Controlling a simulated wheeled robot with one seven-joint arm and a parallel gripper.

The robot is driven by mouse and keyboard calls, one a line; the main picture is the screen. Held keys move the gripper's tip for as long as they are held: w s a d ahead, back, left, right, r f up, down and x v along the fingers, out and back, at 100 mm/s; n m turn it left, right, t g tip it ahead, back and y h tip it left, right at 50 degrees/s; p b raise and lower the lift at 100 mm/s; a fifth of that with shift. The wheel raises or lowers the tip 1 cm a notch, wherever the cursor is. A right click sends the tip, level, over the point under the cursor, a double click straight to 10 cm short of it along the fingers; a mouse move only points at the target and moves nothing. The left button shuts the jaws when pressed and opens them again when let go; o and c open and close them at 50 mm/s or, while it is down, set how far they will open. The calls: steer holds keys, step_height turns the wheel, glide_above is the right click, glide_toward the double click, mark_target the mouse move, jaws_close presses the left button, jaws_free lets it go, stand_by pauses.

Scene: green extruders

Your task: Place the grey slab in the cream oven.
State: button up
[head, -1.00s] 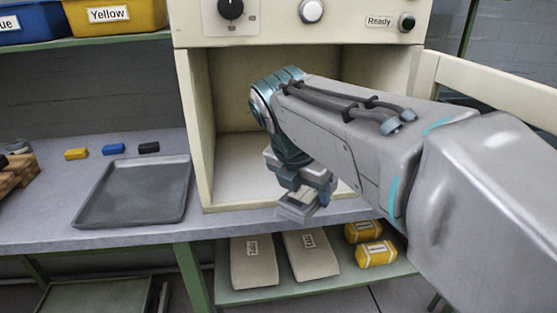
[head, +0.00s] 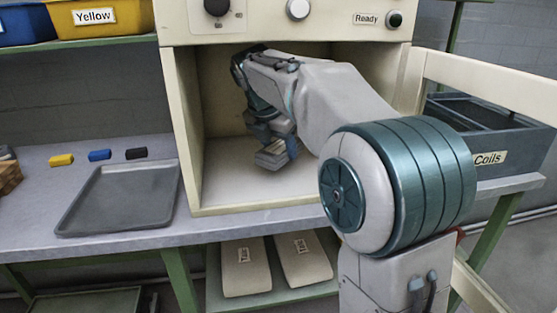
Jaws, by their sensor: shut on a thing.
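The cream oven (head: 180,120) stands open on the bench, its door (head: 480,85) swung out to the right. My arm reaches in through the opening. My gripper (head: 272,146) is inside the oven, a little above its floor, pointing down. The slab appears to be held just above the oven floor; the exact gap cannot be told. The fingers hide part of the slab.
A grey tray (head: 120,198) lies on the bench left of the oven. Behind it are yellow (head: 61,160), blue (head: 99,155) and black (head: 136,153) blocks. A Coils bin (head: 505,130) stands at right. The oven floor around the slab is clear.

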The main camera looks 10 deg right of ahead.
steer(key=shift+f+b, duration=1.2)
steer(key=shift+f, duration=0.6)
steer(key=shift+r, duration=0.1)
steer(key=o, duration=1.1)
steer(key=shift+o, duration=0.2)
steer(key=v, duration=0.1)
steer(key=p+v, duration=0.2)
steer(key=shift+s+a+r, duration=0.2)
steer(key=shift+s+a, duration=0.15)
steer(key=shift+a, duration=0.05)
steer(key=s+a, duration=0.3)
steer(key=s, duration=0.1)
steer(key=s+a+p, duration=0.1)
steer(key=s+a, duration=0.2)
steer(key=a, duration=0.1)
steer(key=shift+s+a+f+p, duration=0.25)
steer(key=shift+s+a+p, duration=0.05)
steer(key=shift+s+a, duration=0.1)
